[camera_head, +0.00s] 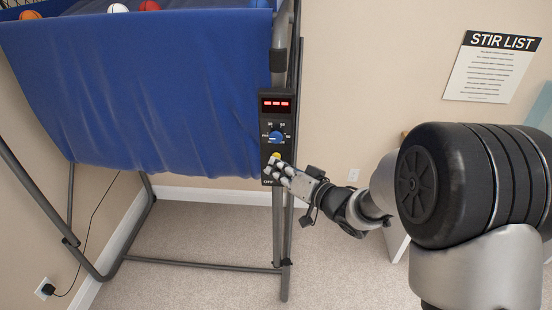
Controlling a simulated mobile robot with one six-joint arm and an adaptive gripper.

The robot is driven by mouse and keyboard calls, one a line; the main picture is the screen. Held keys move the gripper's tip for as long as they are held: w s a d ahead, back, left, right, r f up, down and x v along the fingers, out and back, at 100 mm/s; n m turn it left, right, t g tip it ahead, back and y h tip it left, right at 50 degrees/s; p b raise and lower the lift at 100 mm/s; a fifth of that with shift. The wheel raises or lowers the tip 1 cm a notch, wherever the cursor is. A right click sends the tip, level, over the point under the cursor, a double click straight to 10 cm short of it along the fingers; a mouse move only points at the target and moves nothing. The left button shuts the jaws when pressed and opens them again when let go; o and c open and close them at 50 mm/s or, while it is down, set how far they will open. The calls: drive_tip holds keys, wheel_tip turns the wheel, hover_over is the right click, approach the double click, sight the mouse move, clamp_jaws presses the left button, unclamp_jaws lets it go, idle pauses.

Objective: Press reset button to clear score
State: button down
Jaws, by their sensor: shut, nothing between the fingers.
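A black control box (262,123) is fixed to the front post of the basketball arcade game. Its red display (276,102) shows three lit groups, too small to read. Below it is a blue dial (276,138) with white marks around it. A yellow button (274,158) sits under the dial, partly hidden by my fingertips. My gripper (272,172) is shut and empty, reaching in from the right with its tips over the lower part of the box. I cannot tell whether the tips touch the button or which button is the reset.
Blue cloth (140,90) hangs left of the box, with several small balls (149,5) above it. Grey frame tubes (200,264) stand on the carpet. A "STIR LIST" poster (491,67) hangs on the beige wall. A cord runs to a wall outlet at lower left.

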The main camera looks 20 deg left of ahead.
drive_tip(key=shift+s+d, duration=0.2)
drive_tip(key=shift+s, duration=0.6)
drive_tip(key=s, duration=0.2)
drive_tip(key=s+d, duration=0.1)
drive_tip(key=s, duration=0.2)
drive_tip(key=shift+d, duration=0.1)
drive_tip(key=shift+w, duration=0.1)
idle(0.6)
